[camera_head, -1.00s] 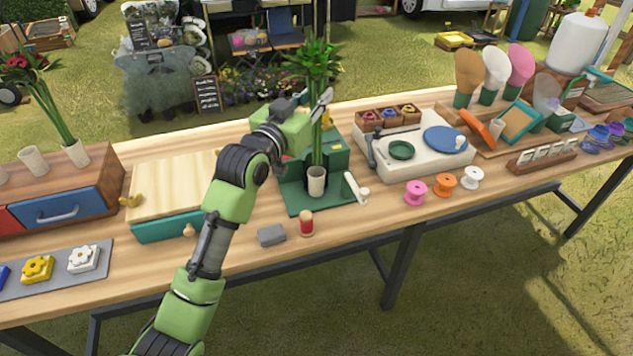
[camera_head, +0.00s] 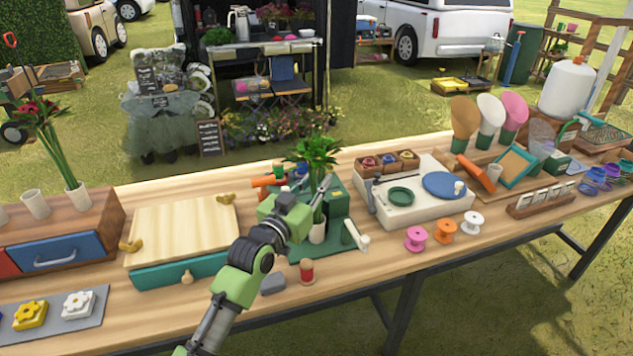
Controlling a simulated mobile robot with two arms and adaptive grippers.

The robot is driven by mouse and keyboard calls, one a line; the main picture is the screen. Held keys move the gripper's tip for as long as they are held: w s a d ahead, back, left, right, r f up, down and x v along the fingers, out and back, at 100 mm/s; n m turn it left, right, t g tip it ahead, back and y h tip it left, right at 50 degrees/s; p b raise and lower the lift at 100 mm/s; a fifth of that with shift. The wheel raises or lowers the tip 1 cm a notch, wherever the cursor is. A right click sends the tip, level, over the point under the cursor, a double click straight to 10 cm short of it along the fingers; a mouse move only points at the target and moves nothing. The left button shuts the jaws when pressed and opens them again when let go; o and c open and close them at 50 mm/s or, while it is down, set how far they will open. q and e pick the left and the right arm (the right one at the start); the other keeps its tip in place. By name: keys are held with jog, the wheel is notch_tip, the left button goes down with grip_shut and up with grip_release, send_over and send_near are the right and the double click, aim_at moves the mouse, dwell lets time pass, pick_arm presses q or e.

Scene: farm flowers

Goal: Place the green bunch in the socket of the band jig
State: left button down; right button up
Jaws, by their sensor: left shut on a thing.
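The green bunch (camera_head: 314,153) is upright, with a leafy head above its stems. My left gripper (camera_head: 318,200) is shut on its stems. The band jig (camera_head: 338,203) is a green fixture on a green base, at the middle of the table. Its socket (camera_head: 317,234) is a pale cup directly below the gripper. The stems run down to the cup's mouth and their lower ends are hidden; they appear to be inside it. My right gripper is not in view.
A red spool (camera_head: 307,271) and a grey block (camera_head: 272,284) lie in front of the jig. A white lever (camera_head: 356,236) sticks out at its right. A wooden-lidded box (camera_head: 185,230) stands left.

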pick_arm(q)
jog(key=c, duration=1.8)
grip_release()
jog(key=shift+f, duration=0.1)
jog(key=shift+c, duration=0.2)
jog(key=v, duration=1.2)
jog(key=shift+b, duration=0.4)
